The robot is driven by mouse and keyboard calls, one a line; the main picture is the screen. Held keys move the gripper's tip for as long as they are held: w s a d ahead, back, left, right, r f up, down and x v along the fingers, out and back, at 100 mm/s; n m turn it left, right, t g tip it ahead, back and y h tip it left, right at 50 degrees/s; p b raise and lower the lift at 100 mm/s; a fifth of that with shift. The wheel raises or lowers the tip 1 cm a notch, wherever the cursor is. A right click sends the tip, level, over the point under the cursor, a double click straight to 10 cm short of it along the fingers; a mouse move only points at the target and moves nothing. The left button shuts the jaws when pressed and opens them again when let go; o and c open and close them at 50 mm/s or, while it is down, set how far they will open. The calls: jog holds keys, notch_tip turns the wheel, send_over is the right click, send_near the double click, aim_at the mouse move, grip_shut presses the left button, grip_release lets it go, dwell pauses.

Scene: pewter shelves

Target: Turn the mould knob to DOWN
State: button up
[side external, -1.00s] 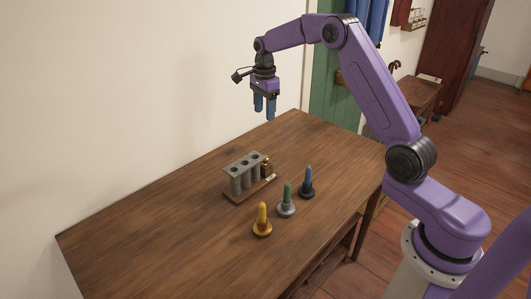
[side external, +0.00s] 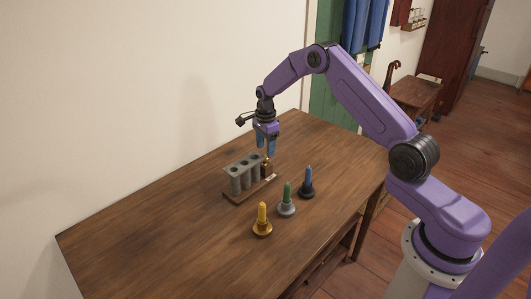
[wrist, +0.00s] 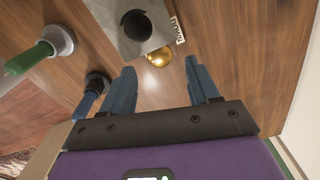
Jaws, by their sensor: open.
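The grey candle mould (side external: 243,178) stands on a wooden base on the table, a row of round holes in its top. Its end shows in the wrist view (wrist: 113,22). The brass knob (wrist: 158,58) sits at that end, beside a small white label (wrist: 177,30) whose lettering is hard to read. In the side view the knob (side external: 265,171) is partly hidden by my fingers. My gripper (side external: 266,151) points down just above the knob. In the wrist view my gripper (wrist: 160,72) is open, its blue fingers either side of the knob's line and apart from it.
Yellow (side external: 262,212), green (side external: 287,192) and blue (side external: 308,178) candles stand in holders in front of the mould. The green (wrist: 28,58) and blue (wrist: 86,103) ones show at left in the wrist view. The table's left part is clear; a wall runs behind.

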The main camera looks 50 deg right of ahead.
jog(key=shift+f, duration=1.45)
jog(key=c, duration=1)
jog(key=shift+c, duration=0.2)
jog(key=shift+n, duration=0.4)
jog(key=shift+w+n, duration=0.1)
jog(key=shift+n, duration=2.5)
jog(key=o, duration=1)
